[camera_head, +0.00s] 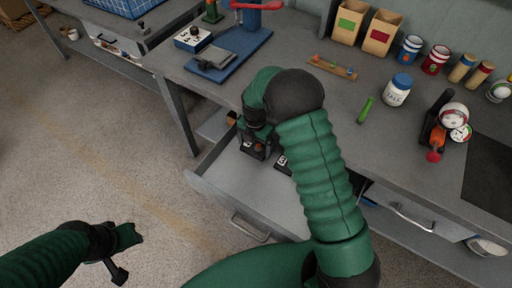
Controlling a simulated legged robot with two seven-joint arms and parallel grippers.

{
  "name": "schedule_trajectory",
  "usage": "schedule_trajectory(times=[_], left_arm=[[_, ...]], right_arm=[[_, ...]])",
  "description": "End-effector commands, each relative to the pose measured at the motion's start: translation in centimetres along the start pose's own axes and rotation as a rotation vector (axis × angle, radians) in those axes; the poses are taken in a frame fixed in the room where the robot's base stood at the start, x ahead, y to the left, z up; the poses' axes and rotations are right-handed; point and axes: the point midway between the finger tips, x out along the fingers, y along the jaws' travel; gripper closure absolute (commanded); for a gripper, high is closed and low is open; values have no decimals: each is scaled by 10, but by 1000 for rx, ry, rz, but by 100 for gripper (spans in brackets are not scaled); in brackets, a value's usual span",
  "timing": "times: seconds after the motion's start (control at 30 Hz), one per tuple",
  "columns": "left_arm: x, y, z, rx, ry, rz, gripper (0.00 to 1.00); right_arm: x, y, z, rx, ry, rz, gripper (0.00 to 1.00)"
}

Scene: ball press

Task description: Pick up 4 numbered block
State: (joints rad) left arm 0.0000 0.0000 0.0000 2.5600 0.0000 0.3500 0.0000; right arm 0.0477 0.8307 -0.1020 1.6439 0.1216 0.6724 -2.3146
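My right arm reaches over the workbench edge, and its gripper (256,149) points down into the open drawer (215,178). A dark block with a white mark (253,152) shows at its fingertips. I cannot tell if the fingers are closed on it. Another dark block with a white mark (283,162) lies in the drawer just right of the gripper, partly hidden by my arm. The numbers are too small to read.
An orange item (231,117) sits at the drawer's back left. The workbench (300,85) holds a blue-based press (240,52), a white jar (397,90), a green item (366,109) and a red-handled tool (437,130). The right drawer (412,212) is slightly open.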

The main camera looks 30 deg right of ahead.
Motion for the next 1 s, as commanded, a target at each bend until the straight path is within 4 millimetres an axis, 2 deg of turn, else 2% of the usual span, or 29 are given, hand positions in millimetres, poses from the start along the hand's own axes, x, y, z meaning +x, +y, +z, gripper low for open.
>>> schedule_trajectory(times=[0.03, 0.1, 0.43, 0.7, 0.87, 1.0], left_arm=[[0, 0, 0, 0, 0, 0, 64], [0, 0, 0, 0, 0, 0, 64], [-1, 0, 0, 0, 0, 0, 64], [-9, 0, -2, 0, 0, 0, 64], [-10, 0, -2, 0, 0, 0, 64], [-14, 0, -3, 0, 0, 0, 64]], right_arm=[[0, 0, 0, 0, 0, 0, 43], [0, 0, 0, 0, 0, 0, 52], [-5, 0, 0, 0, 0, 1, 53], [-38, 1, 1, 0, -2, 3, 53], [-40, 1, -32, -5, 1, 0, 53], [-44, 2, -73, -7, 1, -1, 53]])
